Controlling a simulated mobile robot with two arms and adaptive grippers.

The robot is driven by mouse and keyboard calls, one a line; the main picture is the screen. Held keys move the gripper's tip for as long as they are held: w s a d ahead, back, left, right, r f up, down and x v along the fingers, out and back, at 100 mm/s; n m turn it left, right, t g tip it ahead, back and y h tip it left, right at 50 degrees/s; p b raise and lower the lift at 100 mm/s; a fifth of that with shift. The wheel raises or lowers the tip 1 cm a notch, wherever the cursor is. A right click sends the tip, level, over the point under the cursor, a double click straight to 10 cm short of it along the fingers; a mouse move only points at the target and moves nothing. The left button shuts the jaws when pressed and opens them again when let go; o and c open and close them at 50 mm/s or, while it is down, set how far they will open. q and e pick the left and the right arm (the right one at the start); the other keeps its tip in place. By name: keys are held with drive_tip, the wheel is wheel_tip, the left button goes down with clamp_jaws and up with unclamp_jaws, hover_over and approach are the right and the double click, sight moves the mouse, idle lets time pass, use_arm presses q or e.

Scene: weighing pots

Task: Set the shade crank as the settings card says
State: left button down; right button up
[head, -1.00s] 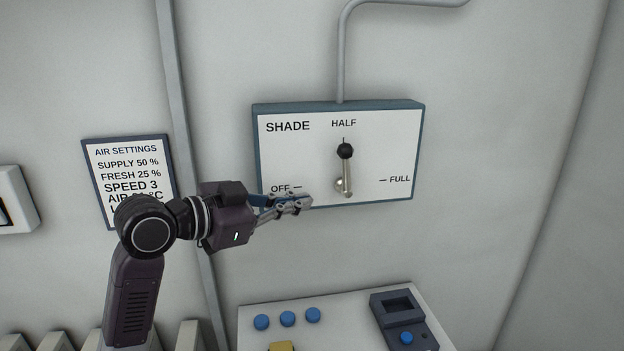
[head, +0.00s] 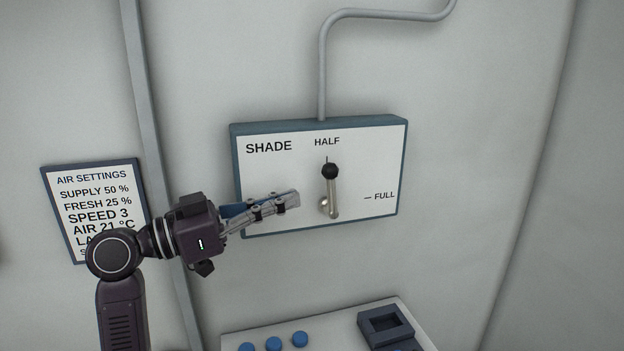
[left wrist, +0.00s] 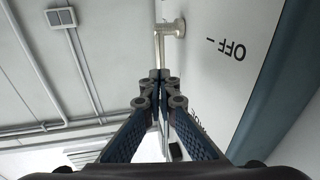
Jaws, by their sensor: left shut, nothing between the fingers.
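The shade panel (head: 370,165) is a white board with a blue-grey frame on the wall. Its crank (head: 331,192) has a metal arm and a black knob (head: 330,171), and points up at the HALF mark. FULL is marked at the right; the OFF mark is hidden behind my gripper in the head view but shows in the left wrist view. My left gripper (head: 294,198) is shut and empty, just left of the crank and apart from it. The crank's metal part (left wrist: 172,29) shows beyond the fingertips (left wrist: 159,75). My right gripper is not in view.
An air settings card (head: 92,190) hangs at the left, its lower lines partly covered by my left arm. It reads supply 50 %, fresh 25 %, speed 3, air 21 °C. A console (head: 330,328) with blue buttons stands below. The wall right of the panel is clear.

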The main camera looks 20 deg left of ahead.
sight(328, 187)
use_arm(q)
drive_tip(key=p+x, duration=0.1)
drive_tip(key=x, duration=0.1)
drive_tip(key=p+x, duration=0.1)
drive_tip(key=x, duration=0.1)
drive_tip(key=shift+d+r, duration=0.15)
drive_tip(key=shift+r, duration=0.1)
drive_tip(key=shift+w+d+f, duration=0.15)
drive_tip(key=shift+w+d, duration=0.25)
drive_tip(key=shift+w, duration=0.1)
drive_tip(key=shift+w+d+r+g+y+p, duration=0.25)
drive_tip(key=shift+w+d+g+y+p, duration=0.05)
drive_tip(key=shift+p, duration=0.3)
drive_tip(key=shift+d, duration=0.15)
